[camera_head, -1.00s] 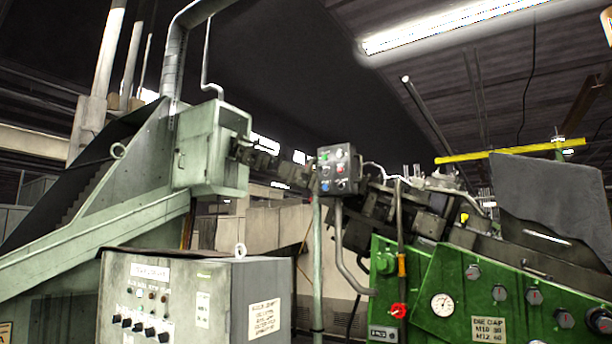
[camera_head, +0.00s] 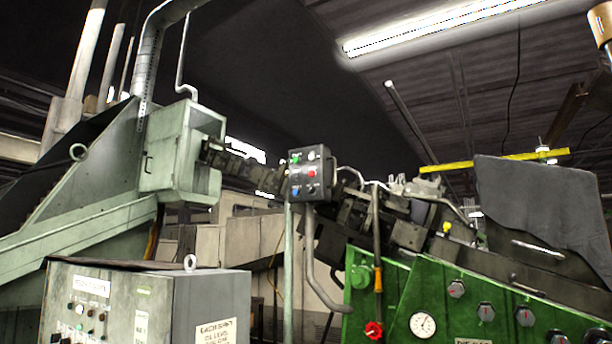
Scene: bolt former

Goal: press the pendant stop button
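The pendant (camera_head: 310,173) is a dark grey box on a pale green post in the middle of the head view. Its face carries several small buttons. A red button (camera_head: 312,173) sits at the middle right of the face, with a green one at the upper left and a blue one at the lower left. The labels are too small to read, so I cannot tell for sure which button is the stop. Neither of my grippers shows in the head view.
A grey control cabinet (camera_head: 211,304) stands at the lower left, in front of a pale green machine (camera_head: 70,215). A conduit bends beside the pendant post.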

